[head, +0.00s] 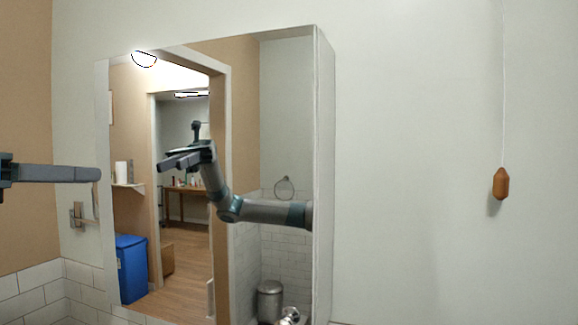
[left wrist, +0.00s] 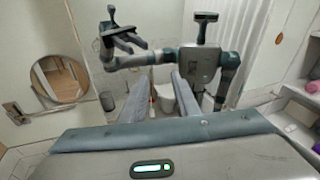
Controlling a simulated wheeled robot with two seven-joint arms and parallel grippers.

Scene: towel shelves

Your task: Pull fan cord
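The fan cord (head: 503,90) is a thin white line hanging down the pale wall at the right of the head view. A brown wooden pull (head: 501,183) hangs at its lower end. A small brown spot (left wrist: 279,38) at the upper right of the left wrist view may be this pull. My left gripper (head: 97,174) reaches in from the left edge of the head view, far from the pull. In the left wrist view its two fingers (left wrist: 162,80) stand apart with nothing between them. My right gripper is not directly in view.
A mirrored cabinet (head: 325,170) stands out from the wall between my left gripper and the cord. Its mirror reflects my arm, a blue bin and a doorway. The wall around the pull is clear. Shelves (left wrist: 290,92) show at right in the wrist view.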

